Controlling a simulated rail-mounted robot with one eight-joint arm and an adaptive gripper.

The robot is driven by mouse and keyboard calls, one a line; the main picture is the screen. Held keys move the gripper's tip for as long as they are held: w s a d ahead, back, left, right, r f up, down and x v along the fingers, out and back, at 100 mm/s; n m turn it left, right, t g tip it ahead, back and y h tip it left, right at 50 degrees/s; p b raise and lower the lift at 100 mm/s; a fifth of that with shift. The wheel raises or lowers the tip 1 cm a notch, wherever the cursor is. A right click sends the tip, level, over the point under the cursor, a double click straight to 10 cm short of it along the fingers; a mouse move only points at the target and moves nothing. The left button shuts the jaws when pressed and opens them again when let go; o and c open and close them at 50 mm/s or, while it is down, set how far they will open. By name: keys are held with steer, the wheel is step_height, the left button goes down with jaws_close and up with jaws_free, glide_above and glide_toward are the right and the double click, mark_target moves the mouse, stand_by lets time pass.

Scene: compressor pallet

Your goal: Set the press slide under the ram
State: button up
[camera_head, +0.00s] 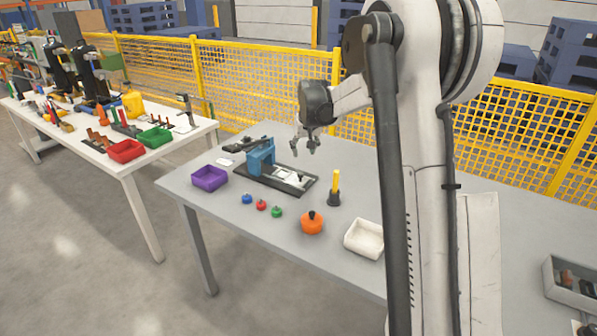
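The press has a blue frame (261,157) standing on a dark base plate (262,184) on the grey table. The press slide (289,177), a light plate with a small dark knob, sits on the base to the right of the blue frame, apart from it. The ram inside the frame is too small to make out. My gripper (307,150) hangs above and behind the slide, pointing down, with its fingers apart and nothing between them.
A purple bin (210,178) stands left of the press. In front are blue (247,199), red (261,205) and green (277,212) knobbed pieces, an orange pot (312,223) and a white tray (364,238). A yellow-handled tool (335,189) stands upright to the right.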

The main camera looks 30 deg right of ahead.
mark_target(300, 173)
steer(key=x, duration=1.4)
steer(key=shift+w+d+f+b, duration=0.15)
steer(key=shift+w+d+b, duration=0.05)
steer(key=shift+b, duration=0.1)
jaws_close()
